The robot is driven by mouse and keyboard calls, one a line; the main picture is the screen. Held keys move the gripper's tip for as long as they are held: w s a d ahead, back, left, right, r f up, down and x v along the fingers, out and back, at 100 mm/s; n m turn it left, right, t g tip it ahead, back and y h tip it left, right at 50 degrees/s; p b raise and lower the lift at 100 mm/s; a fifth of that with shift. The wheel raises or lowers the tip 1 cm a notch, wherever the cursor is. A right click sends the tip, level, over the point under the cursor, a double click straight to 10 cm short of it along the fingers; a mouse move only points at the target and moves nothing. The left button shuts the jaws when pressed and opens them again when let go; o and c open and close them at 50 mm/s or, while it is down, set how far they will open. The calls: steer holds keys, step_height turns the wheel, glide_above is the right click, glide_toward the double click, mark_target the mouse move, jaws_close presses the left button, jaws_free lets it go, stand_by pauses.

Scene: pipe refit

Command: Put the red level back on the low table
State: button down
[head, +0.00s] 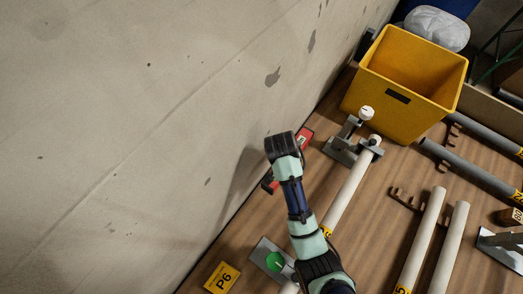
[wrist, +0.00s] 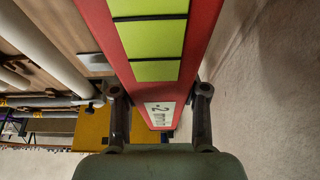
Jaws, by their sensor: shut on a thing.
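My gripper (head: 282,147) is shut on the red level (head: 304,139), which shows on both sides of it in the head view, next to the wall. In the wrist view the level (wrist: 203,25), with yellow-green panels and a white label, runs between the two fingers of my gripper (wrist: 160,92). My gripper hides its middle in the head view. I cannot tell how high the level is above the brown wooden surface (head: 385,215), or whether that surface is the low table.
A yellow bin (head: 385,112) stands at the back right. A grey clamp fixture (head: 345,150) holds a white pipe (head: 350,188) close to the level. More white and grey pipes lie to the right. A yellow P6 plate (head: 222,277) is at the front. The wall (head: 130,130) fills the left.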

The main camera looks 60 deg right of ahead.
steer(key=shift+w+a+f, duration=0.1)
steer(key=shift+w+f, duration=0.05)
steer(key=shift+w, duration=0.15)
step_height(320, 180, down, 20)
steer(key=b, duration=0.8)
steer(key=shift+s+b, duration=0.1)
steer(key=shift+b, duration=0.3)
steer(key=shift+f, duration=0.15)
steer(key=c, duration=0.6)
jaws_free()
steer(key=p+v, duration=0.4)
steer(key=v, duration=0.3)
steer(key=shift+r, duration=0.4)
